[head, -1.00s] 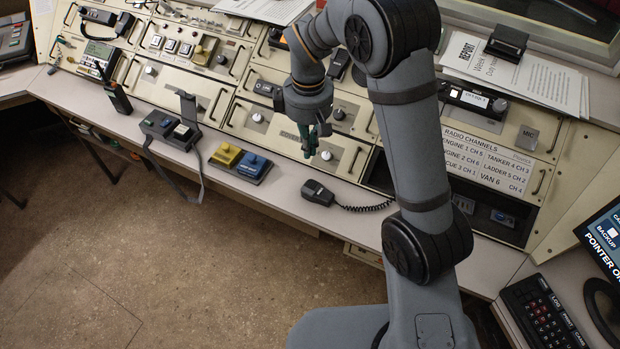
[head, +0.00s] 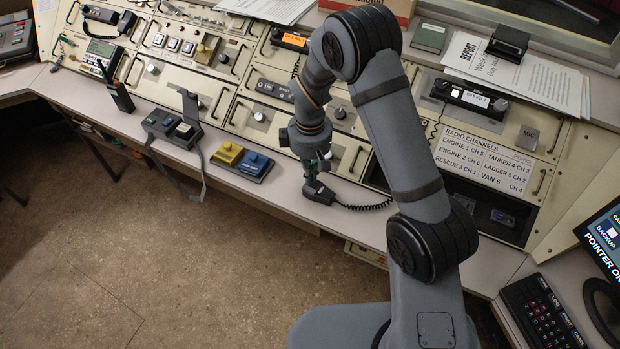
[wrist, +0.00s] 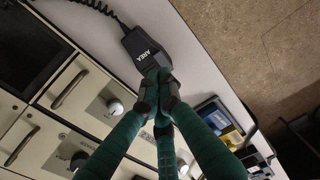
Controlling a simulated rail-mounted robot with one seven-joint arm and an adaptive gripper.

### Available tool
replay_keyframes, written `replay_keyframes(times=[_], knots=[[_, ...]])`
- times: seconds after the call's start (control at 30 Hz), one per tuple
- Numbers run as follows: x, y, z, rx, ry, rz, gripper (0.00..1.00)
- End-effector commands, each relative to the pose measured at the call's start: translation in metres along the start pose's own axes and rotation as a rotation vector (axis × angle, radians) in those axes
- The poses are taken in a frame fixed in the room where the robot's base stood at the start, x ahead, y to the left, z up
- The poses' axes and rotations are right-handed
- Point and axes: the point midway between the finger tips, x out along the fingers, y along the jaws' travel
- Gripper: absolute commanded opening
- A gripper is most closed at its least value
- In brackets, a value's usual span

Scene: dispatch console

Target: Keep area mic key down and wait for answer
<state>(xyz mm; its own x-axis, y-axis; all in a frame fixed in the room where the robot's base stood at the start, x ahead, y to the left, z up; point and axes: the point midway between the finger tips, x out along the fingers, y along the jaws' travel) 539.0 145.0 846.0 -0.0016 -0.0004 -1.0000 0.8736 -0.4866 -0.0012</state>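The area mic (head: 319,192) is a black hand mic with a coiled cord, lying on the desk ledge in front of the console. In the wrist view the mic (wrist: 146,50) shows the word AREA on its face. My gripper (head: 314,178) points down at the mic. In the wrist view my gripper (wrist: 158,90) has its green fingers drawn together, dark tips bunched at the near end of the mic. The tips overlap that end and hide it, so I cannot tell whether the key is pressed. Nothing shows between the tips.
A yellow box (head: 227,154) and a blue box (head: 254,164) sit on a tray left of the mic. A dark desk unit (head: 171,128) and a handheld radio (head: 119,95) stand further left. The RADIO CHANNELS card (head: 487,162) is on the console at right.

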Motion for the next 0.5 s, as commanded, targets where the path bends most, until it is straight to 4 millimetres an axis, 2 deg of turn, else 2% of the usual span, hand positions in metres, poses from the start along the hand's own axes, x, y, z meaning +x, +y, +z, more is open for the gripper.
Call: replay_keyframes(times=[0.2,0.5], knots=[[0.022,0.0,0.0,-0.001,0.0,0.0,0.0],[0.028,0.0,-0.001,-0.001,0.002,0.001,0.0]])
